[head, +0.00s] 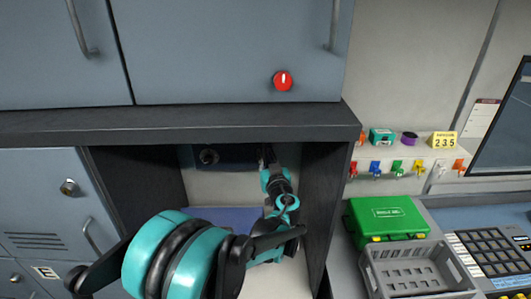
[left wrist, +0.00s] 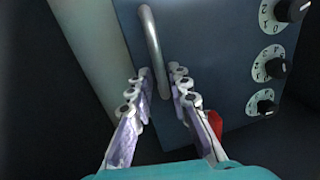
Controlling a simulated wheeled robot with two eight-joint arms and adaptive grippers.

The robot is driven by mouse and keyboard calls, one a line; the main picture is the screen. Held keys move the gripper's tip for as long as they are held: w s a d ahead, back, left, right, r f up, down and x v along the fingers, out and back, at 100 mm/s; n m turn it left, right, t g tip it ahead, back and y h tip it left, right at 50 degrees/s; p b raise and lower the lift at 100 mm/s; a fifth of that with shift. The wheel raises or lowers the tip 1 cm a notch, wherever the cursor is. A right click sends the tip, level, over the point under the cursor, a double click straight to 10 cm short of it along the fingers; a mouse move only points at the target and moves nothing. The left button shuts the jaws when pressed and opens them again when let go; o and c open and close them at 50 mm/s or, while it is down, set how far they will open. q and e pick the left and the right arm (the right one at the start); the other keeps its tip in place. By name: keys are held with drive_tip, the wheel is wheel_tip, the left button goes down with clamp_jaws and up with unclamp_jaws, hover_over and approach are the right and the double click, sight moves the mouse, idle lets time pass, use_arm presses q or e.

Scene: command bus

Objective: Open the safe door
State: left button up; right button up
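The safe is a dark blue box in the cubby under the cabinet. In the head view only its shaded upper front (head: 232,155) shows, with a dark knob (head: 208,157). In the left wrist view, the blue safe door (left wrist: 205,55) carries a curved silver handle (left wrist: 152,45) and three dials (left wrist: 273,62) at right. My left gripper (left wrist: 161,72) is open, with its fingers on either side of the handle's lower end and gaps showing. In the head view it reaches into the cubby (head: 266,158), its tips hard to make out. My right gripper is not in view.
Dark cubby walls (head: 325,200) and a shelf edge (head: 180,124) closely frame my left arm. A red part (left wrist: 215,122) shows beside the right finger. A green case (head: 385,217) and grey crate (head: 412,270) stand on the counter at right.

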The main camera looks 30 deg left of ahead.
use_arm(q)
drive_tip(key=shift+x, duration=0.8)
clamp_jaws()
drive_tip(key=shift+s, duration=0.15)
